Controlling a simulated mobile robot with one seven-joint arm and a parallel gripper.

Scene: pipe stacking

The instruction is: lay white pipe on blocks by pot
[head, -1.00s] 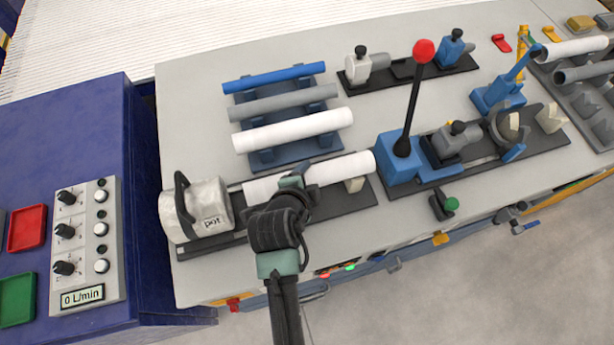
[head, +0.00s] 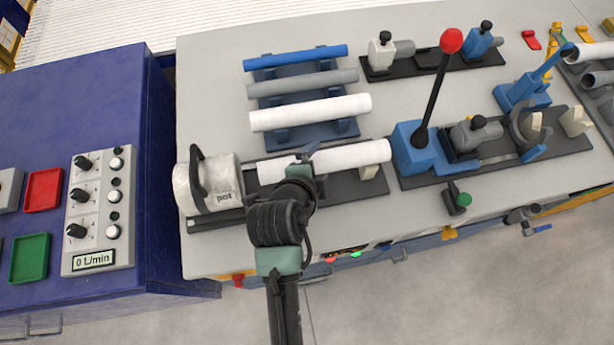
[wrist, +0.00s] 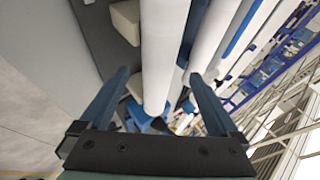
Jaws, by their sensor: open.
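The white pipe (head: 350,156) lies lengthwise beside the pot (head: 208,185), its left end close to the pot's right side. A cream block (head: 369,172) shows below the pipe's right part; any other block under it is hidden in the head view. Whether the pipe touches the block is hard to tell. My gripper (head: 305,158) is over the pipe's middle. In the wrist view, my gripper (wrist: 160,95) is open, its blue fingers on either side of the white pipe (wrist: 163,50). A cream block (wrist: 125,20) shows left of the pipe there.
Behind it, a rack (head: 347,128) holds another white pipe (head: 310,113), a grey pipe (head: 305,83) and a blue pipe (head: 296,58). A blue fixture (head: 415,150) with a tall red-knobbed lever (head: 452,40) stands just right of the pipe's right end.

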